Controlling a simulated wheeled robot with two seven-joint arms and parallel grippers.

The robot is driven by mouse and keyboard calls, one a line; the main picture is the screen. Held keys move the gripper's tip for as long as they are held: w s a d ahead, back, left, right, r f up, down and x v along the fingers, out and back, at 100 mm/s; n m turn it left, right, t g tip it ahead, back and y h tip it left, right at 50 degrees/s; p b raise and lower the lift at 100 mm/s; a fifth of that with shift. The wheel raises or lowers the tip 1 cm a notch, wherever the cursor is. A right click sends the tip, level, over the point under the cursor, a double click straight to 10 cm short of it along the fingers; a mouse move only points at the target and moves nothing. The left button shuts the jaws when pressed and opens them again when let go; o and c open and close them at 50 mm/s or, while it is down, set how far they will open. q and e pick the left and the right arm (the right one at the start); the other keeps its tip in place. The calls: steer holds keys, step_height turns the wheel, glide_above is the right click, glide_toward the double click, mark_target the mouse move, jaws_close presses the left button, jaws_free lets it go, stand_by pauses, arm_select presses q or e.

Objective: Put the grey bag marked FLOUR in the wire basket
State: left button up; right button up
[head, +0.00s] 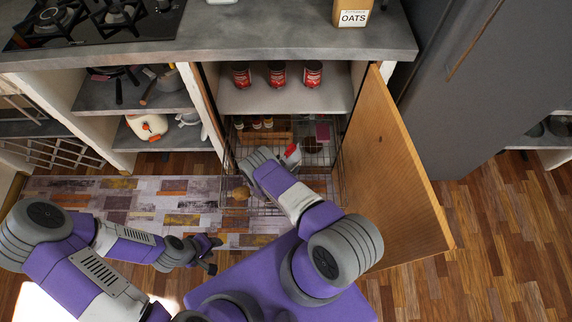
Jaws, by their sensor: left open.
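The wire basket (325,158) is in the lower part of the open cabinet in the head view, partly hidden by my right arm. No grey bag marked FLOUR can be made out. My left gripper (213,256) is open and empty, low in front of the cabinet, left of my right arm and apart from the basket. My right arm reaches toward the basket. Its gripper is hidden behind its own links, so I cannot see whether it holds anything.
A wooden door (398,170) stands open on the right. Several red cans (277,75) stand on the shelf above the basket. A package marked OATS (352,14) stands on the counter (270,35), with a gas hob (95,20) at left. Floor at right is clear.

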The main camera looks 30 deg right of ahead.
steer(key=shift+r, duration=0.2)
steer(key=shift+p+v, duration=2.15)
steer(key=shift+v, duration=3.85)
steer(key=shift+f, duration=0.1)
